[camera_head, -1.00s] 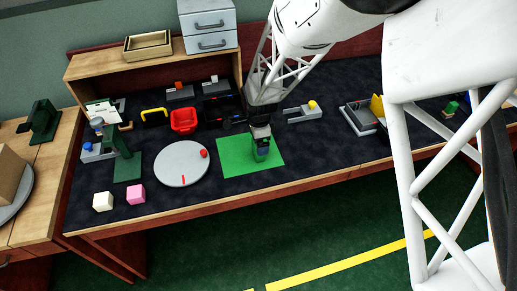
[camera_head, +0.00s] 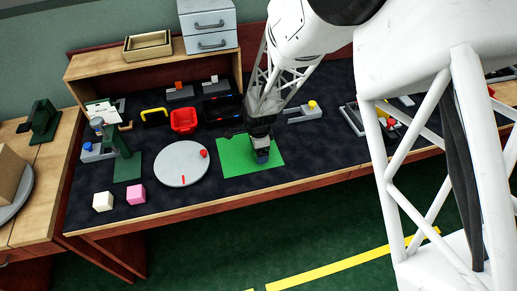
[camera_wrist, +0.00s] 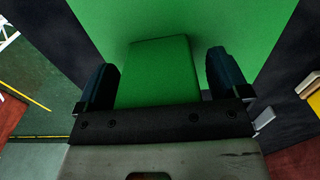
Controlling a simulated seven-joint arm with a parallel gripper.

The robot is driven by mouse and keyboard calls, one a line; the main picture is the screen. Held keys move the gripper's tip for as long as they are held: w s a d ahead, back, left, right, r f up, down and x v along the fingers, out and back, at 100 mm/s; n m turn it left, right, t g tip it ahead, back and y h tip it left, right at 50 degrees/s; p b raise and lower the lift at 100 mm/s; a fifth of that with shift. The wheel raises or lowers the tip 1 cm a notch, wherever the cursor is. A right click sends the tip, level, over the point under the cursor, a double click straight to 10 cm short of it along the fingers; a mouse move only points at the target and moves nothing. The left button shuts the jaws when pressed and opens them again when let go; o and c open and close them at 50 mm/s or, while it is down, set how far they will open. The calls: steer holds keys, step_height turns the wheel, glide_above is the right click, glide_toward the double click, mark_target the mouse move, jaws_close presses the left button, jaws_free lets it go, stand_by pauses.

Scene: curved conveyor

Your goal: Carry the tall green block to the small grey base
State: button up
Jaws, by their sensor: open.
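The tall green block (camera_wrist: 158,72) stands between my gripper's two dark fingers in the wrist view, over a green mat (camera_wrist: 225,22). My gripper (camera_wrist: 162,80) is open, with one finger on each side of the block; a narrow gap shows on the right, and I cannot tell whether the left finger touches. In the head view my gripper (camera_head: 262,158) is low over the green mat (camera_head: 232,160) and hides the block. I cannot tell which grey item is the small grey base; one grey piece with a yellow knob (camera_head: 306,113) lies right of the mat.
A round grey plate (camera_head: 180,165) with a red knob is left of the mat.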

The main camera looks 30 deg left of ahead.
steer(key=shift+c, duration=0.4)
steer(key=c, duration=1)
steer(key=shift+r, duration=0.1)
steer(key=shift+c, duration=0.2)
steer(key=shift+r, duration=0.45)
step_height(320, 180, up, 3)
steer(key=shift+d+f, duration=0.1)
steer(key=shift+f, duration=0.05)
steer(key=s+d+r, duration=0.1)
steer(key=s+d, duration=1)
steer(key=shift+s, duration=0.2)
steer(key=shift+w+d, duration=0.1)
steer(key=shift+d, duration=0.05)
